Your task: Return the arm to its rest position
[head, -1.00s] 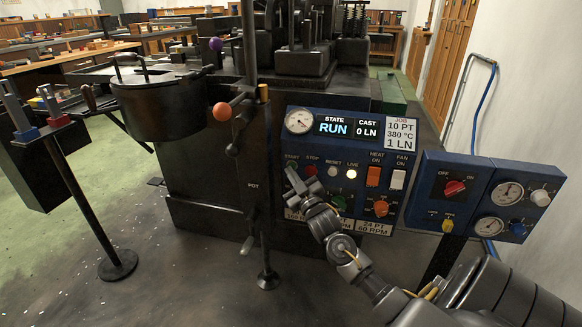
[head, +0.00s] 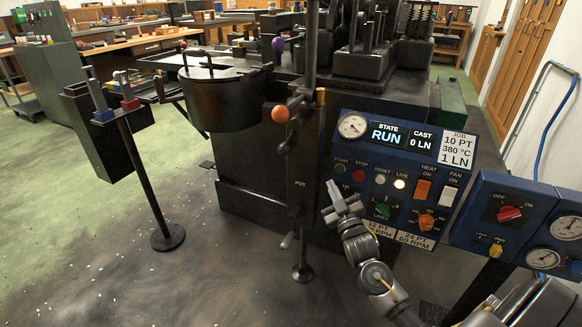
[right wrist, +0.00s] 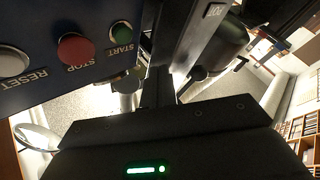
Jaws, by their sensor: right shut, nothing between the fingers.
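My right gripper (head: 333,190) is shut and empty. In the head view it stands just below the green START button (head: 340,168) of the blue control panel (head: 384,188), in front of the panel's left part. In the right wrist view the START button (right wrist: 121,33), the red STOP button (right wrist: 77,49) and the pale RESET button (right wrist: 12,62) show at the upper left. The display (head: 388,136) reads STATE RUN and CAST 0 LN. The white button beside RESET is lit. My left gripper is not in view.
A dark caster with a round pot (head: 224,100) and an orange-knobbed lever (head: 280,114) stands left of the panel. A smaller blue gauge box (head: 525,220) stands at the right. A thin stand (head: 145,180) is at the left. The floor in front is open.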

